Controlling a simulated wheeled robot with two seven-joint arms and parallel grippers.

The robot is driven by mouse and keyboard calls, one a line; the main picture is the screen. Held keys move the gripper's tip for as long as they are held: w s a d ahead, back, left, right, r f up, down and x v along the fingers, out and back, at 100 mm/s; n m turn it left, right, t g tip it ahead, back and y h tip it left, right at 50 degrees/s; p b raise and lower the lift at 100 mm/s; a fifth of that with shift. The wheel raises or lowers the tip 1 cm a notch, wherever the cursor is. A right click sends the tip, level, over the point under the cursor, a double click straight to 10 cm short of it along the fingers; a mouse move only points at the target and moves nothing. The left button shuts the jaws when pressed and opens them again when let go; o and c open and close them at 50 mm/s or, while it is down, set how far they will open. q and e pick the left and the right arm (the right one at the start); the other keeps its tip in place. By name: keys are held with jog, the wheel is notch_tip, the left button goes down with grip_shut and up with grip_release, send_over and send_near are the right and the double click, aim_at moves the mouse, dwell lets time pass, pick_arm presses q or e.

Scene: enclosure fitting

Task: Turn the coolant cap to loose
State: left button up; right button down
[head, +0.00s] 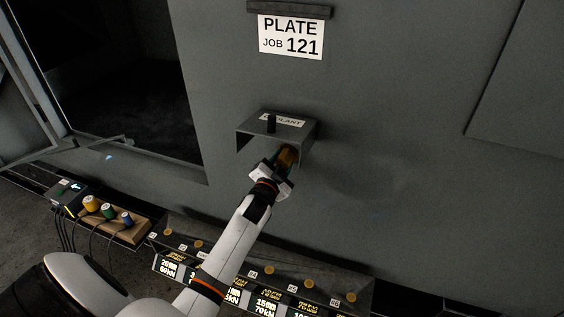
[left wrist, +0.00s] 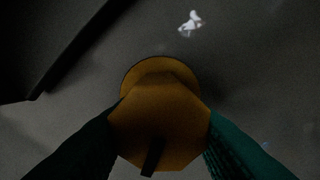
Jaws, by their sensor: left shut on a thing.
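The coolant cap (head: 287,156) is a yellow-orange knob on the grey enclosure wall, under a small metal hood (head: 304,134) with a partly covered label. In the left wrist view the cap (left wrist: 160,115) shows a faceted grip with a dark mark on its face, low in the picture. My left gripper (head: 278,164) reaches up under the hood. Its two green fingers are shut on the cap, one on each side. The cap's turned position relative to any loose mark cannot be told. My right gripper is not in view.
A sign reading PLATE JOB 121 (head: 291,37) is above. An open dark doorway (head: 120,90) is at left. A wooden block with coloured spools (head: 110,215) and a labelled row of bins (head: 290,283) stand below.

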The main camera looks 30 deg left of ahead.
pick_arm(q)
jog(key=o, duration=1)
jog(key=b+v, duration=0.1)
jog(key=v, duration=1.1)
jog(key=s+d+f+n+g+h, duration=0.1)
jog(key=s+d+f+g, duration=0.15)
jog(key=f, duration=0.85)
jog(key=s+d+f+g+h, duration=0.1)
jog(key=s+d+f+g, duration=0.15)
jog(key=f, duration=0.75)
jog(key=s+d+f+n+g+h, duration=0.1)
jog(key=s+d+f+g, duration=0.2)
jog(key=f, duration=0.8)
jog(key=s+d+f+g, duration=0.1)
jog(key=s+f+g, duration=0.2)
jog(key=s+f, duration=0.3)
jog(key=s+d+f+g, duration=0.1)
jog(key=s+f, duration=0.6)
jog(key=s, duration=0.9)
jog(key=s+d+f+n+g+h, duration=0.1)
jog(key=s+f+g, duration=0.3)
jog(key=s, duration=0.7)
notch_tip(320, 180, down, 3)
jog(key=shift+d+r+g, duration=0.1)
jog(key=shift+d+g, duration=0.2)
jog(key=shift+d, duration=0.1)
